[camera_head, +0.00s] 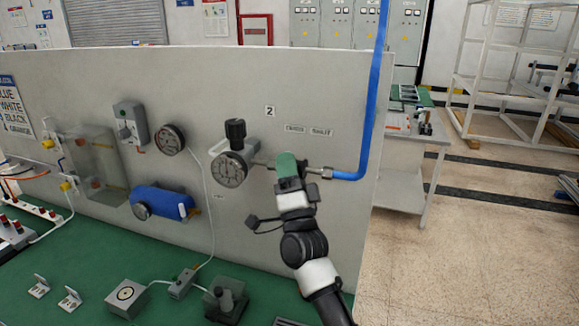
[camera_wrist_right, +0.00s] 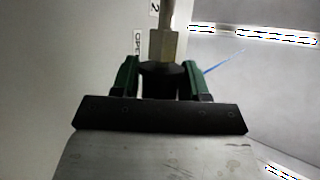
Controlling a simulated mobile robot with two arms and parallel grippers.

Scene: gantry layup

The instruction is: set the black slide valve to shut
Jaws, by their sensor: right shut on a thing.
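The black slide valve (camera_wrist_right: 163,72) sits on a metal fitting of the pipe line on the grey panel. It shows in the right wrist view between my green fingers, under a brass-coloured hex fitting (camera_wrist_right: 163,45). My right gripper (camera_head: 289,163) is at the panel, and it also shows in the right wrist view (camera_wrist_right: 163,66), shut on the valve's black part. In the head view my gripper hides the valve. A label beside it in the right wrist view, partly hidden, seems to read OPEN (camera_wrist_right: 138,42). The valve's position cannot be told. My left gripper is not in view.
A gauge (camera_head: 230,169) with a black knob (camera_head: 235,130) is just left of my right gripper. A blue pipe (camera_head: 371,110) bends in from the right. A blue cylinder (camera_head: 162,203) is mounted farther left. Small boxes stand on the green bench (camera_head: 75,262) below.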

